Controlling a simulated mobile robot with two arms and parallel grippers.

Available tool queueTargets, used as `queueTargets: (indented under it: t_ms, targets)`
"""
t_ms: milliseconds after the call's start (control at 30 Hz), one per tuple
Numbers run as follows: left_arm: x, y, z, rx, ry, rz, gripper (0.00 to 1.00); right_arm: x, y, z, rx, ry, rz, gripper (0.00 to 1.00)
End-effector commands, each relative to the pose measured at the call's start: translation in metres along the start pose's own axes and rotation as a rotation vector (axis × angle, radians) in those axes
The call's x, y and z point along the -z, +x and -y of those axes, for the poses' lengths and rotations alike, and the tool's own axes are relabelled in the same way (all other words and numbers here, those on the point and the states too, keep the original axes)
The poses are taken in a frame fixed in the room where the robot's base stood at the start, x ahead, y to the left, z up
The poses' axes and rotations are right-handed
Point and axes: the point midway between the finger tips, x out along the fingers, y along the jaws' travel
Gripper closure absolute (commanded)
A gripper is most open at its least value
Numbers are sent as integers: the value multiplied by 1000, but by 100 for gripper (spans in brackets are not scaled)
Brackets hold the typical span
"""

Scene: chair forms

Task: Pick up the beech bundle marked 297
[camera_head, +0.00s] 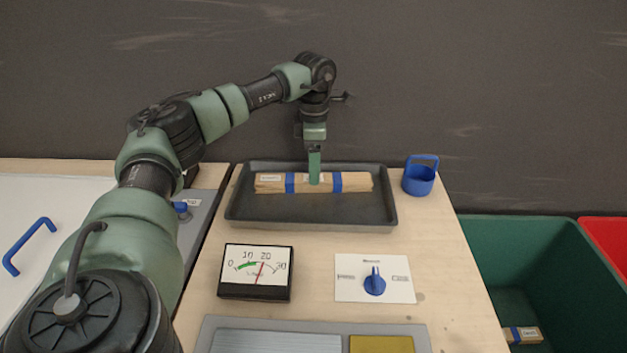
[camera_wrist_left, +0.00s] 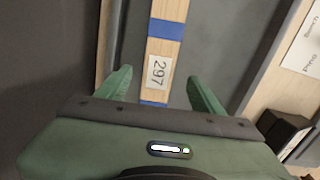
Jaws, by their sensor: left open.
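The beech bundle (camera_head: 350,183) lies across the dark grey tray (camera_head: 310,215), with blue bands around it. In the left wrist view the bundle (camera_wrist_left: 166,50) runs between the fingers, and its white label reads 297. My left gripper (camera_head: 314,180) points down over the middle of the bundle and hides part of it. In the left wrist view the left gripper (camera_wrist_left: 157,88) is open, with one finger on each side of the bundle. Whether the fingers touch it cannot be told. My right gripper is not in view.
A blue cup-like holder (camera_head: 420,176) stands right of the tray. A dial meter (camera_head: 256,271) and a panel with a blue knob (camera_head: 374,280) are nearer. A green bin (camera_head: 540,255) at the right holds another small banded bundle (camera_head: 523,335). A red bin (camera_head: 606,235) stands beyond.

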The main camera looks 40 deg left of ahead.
Motion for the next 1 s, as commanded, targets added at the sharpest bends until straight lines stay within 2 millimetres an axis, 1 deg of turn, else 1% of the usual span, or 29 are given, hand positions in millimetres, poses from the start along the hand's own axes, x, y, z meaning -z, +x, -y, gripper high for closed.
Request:
queueTargets:
  t_ms: [100,233,333,533,567,600,667,700,800,1000]
  targets:
    - [2,19,1,4,-1,-4,33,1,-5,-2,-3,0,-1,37]
    - [2,37,0,3,-1,-2,33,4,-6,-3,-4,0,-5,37]
    - [2,43,0,1,0,0,33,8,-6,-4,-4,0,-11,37]
    - [2,44,0,0,0,1,33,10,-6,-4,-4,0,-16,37]
    - [2,44,0,0,0,1,36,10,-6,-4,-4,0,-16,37]
    - [2,44,0,1,0,0,47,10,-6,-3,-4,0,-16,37]
    - [2,44,0,1,0,0,63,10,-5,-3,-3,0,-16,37]
    - [2,44,0,1,0,0,74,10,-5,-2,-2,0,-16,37]
    - [2,44,0,1,0,0,100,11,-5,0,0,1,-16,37]
    - [1,43,0,0,0,1,100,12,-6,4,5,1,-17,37]
